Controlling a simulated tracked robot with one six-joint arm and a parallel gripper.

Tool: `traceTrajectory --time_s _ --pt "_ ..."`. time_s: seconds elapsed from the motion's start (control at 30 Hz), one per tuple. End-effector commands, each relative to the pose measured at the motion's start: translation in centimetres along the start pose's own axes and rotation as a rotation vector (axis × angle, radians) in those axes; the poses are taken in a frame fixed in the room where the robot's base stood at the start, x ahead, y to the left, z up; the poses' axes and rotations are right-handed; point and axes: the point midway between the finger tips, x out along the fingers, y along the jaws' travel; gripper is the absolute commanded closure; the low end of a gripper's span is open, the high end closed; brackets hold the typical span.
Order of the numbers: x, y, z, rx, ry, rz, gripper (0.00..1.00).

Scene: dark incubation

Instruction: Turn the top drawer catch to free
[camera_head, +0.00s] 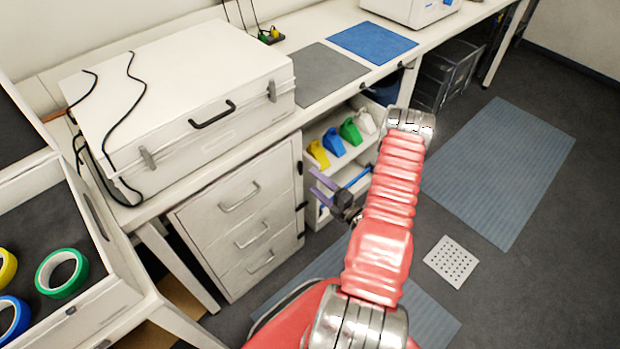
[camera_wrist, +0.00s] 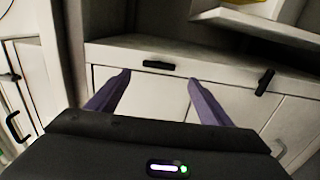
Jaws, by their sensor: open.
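A white drawer cabinet (camera_head: 235,225) with three handled drawers stands under the bench in the head view. Small black catches show along its right edge, the upper one (camera_head: 299,167) near the top drawer. My gripper (camera_head: 316,181), with purple fingers, is open just right of that edge and points left. In the wrist view my gripper (camera_wrist: 159,78) is open and empty. A short black bar catch (camera_wrist: 158,65) lies level just beyond the gap between the fingertips. A second black bar (camera_wrist: 264,82) sits tilted to its right. I cannot tell which drawer each bar belongs to, or any contact.
Open shelves with yellow, blue and green bins (camera_head: 350,131) stand right of the cabinet. A white case (camera_head: 185,90) with black cables lies on the bench. A tray (camera_head: 125,295) with tape rolls is at left. Floor mats (camera_head: 500,170) lie to the right.

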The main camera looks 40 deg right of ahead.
Motion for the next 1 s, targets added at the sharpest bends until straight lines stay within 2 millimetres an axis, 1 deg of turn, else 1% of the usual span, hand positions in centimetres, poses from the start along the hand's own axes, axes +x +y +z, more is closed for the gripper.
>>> traceTrajectory --time_s 0.03,0.2,0.4,0.5,0.67,1.0 --pt "-0.8 0.0 0.1 0.001 -0.003 -0.001 0.27" --pt "-3.2 -0.1 0.1 0.001 -0.003 -0.001 0.27" --pt "-5.7 -0.1 0.1 0.001 -0.002 -0.001 0.27" --pt "-6.6 -0.1 0.0 0.000 -0.001 -0.001 0.27" --pt "-7.4 -0.1 -0.1 0.000 0.000 -0.001 0.27" --pt "-7.5 -0.1 -0.1 0.000 0.001 -0.001 0.27"
